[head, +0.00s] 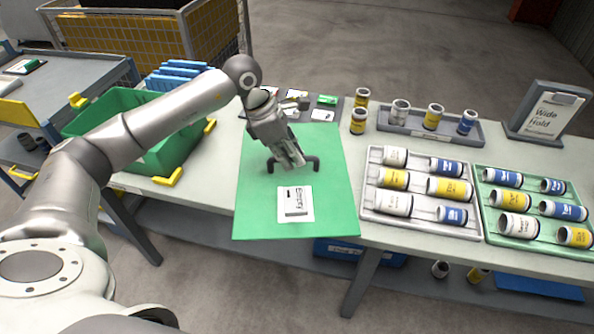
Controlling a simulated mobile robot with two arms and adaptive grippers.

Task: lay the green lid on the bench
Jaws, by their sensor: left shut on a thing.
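The green lid (325,212) is a flat green panel with a dark bar handle and a white label. It is over the left-middle part of the bench (217,168), and its near edge reaches past the bench's front edge. My left gripper (290,163) points down at the handle and is shut on it. I cannot tell whether the lid touches the bench top or is held a little above it. My right gripper is not in view.
An open green crate (185,150) stands left of the lid, between yellow corner brackets. A grey tray (420,217) and a green tray (527,240) of cans lie to the right. Cans, a rack and small items line the back. A sign (546,113) stands far right.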

